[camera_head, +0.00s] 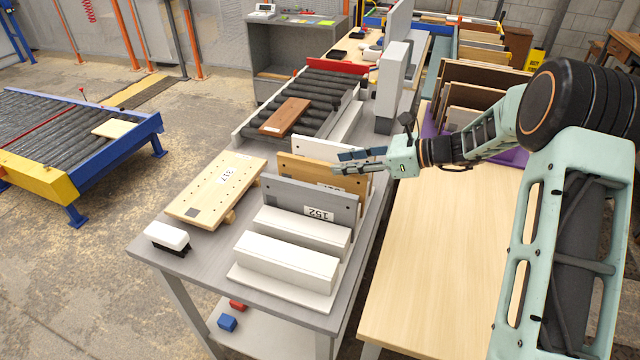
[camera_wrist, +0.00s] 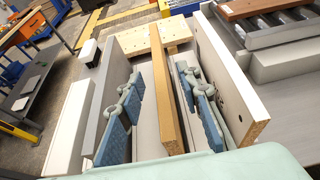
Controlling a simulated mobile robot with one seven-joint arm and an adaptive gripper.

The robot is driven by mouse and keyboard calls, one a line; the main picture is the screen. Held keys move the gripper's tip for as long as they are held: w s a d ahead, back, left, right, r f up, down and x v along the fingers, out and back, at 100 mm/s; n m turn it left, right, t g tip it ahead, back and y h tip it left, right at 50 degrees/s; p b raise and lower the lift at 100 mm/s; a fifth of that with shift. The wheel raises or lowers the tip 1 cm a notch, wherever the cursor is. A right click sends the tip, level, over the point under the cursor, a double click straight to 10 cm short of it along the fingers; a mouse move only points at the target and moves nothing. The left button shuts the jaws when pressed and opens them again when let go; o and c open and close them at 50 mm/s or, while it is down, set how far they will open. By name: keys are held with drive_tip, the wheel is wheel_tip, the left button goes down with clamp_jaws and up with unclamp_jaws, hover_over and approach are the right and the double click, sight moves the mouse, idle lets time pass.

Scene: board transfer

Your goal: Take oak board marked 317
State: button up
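A light wooden board with a label that seems to read 317 (camera_head: 220,188) lies flat on the grey bench, with rows of small holes. In the wrist view its pale end (camera_wrist: 142,40) shows beyond the rack. An orange-brown oak-coloured board (camera_head: 312,173) stands on edge in the rack, between a grey board marked 152 (camera_head: 290,197) and a white-faced board (camera_head: 322,150). No number shows on it. My gripper (camera_head: 346,162) is open over the rack. In the wrist view its blue-padded fingers (camera_wrist: 163,88) straddle the orange-brown board (camera_wrist: 172,132), apparently with gaps both sides.
White blocks (camera_head: 285,262) stand at the front of the rack. A white-topped brush-like block (camera_head: 166,237) sits at the bench's left corner. A reddish board (camera_head: 285,117) lies on the roller conveyor (camera_head: 325,95) behind. The pale table (camera_head: 440,240) at right is mostly clear, with upright boards behind.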

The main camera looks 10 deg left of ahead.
sight(328, 164)
drive_tip(key=p+x, duration=0.1)
drive_tip(key=x, duration=0.6)
drive_tip(key=shift+s, duration=0.1)
clamp_jaws()
drive_tip(key=shift+r, duration=0.1)
